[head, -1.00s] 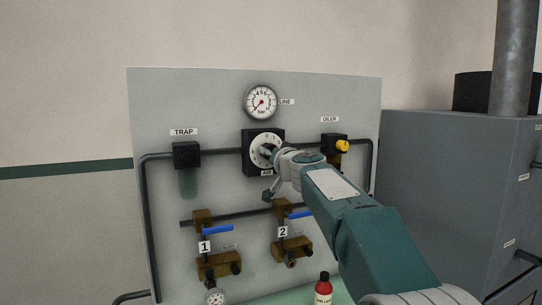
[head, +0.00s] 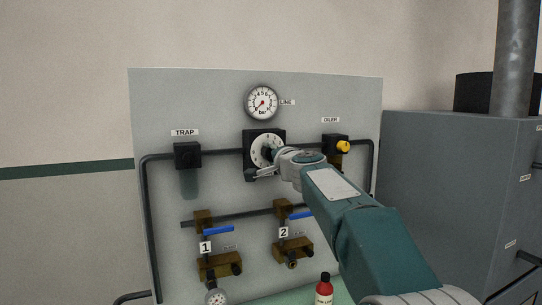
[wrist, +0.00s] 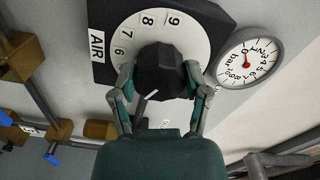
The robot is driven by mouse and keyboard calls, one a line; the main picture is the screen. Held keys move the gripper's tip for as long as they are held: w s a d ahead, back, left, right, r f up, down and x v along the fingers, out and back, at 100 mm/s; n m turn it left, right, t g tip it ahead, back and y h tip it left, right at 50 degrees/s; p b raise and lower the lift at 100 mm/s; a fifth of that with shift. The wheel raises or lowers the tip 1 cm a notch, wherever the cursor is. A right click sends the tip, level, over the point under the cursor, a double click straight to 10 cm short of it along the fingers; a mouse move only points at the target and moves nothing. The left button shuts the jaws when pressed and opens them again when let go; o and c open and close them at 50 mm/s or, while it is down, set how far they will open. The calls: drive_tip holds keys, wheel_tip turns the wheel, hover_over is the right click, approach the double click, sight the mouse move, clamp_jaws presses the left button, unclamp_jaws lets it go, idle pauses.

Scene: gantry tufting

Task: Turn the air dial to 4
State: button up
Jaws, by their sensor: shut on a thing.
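The air dial (head: 257,143) is a white numbered disc on a black square plate, upright on the grey panel. In the wrist view its black faceted knob (wrist: 160,70) sits between the two fingers of my gripper (wrist: 162,82), which is shut on it from both sides. The disc (wrist: 147,20) shows 6, 7, 8 and 9; the rest is hidden by the knob and gripper. A short white mark shows beside the knob, near the gripper's base. The AIR label (wrist: 98,46) is at the plate's edge. In the head view my gripper (head: 270,158) covers the dial's lower right.
The LINE gauge (head: 262,103) is above the dial; its red needle is near 0 in the wrist view. The trap (head: 187,156) is left and the oiler (head: 336,147) right. Two blue-handled valves (head: 218,230) are below.

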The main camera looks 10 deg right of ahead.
drive_tip(key=shift+f+m, duration=0.2)
drive_tip(key=shift+m, duration=0.2)
drive_tip(key=o, duration=1.1)
drive_tip(key=shift+w, duration=0.1)
drive_tip(key=shift+o, duration=0.2)
drive_tip(key=shift+r, duration=0.1)
drive_tip(key=s+d, duration=0.2)
drive_tip(key=s, duration=0.9)
drive_tip(key=shift+s+d, duration=0.15)
drive_tip(key=shift+s, duration=0.25)
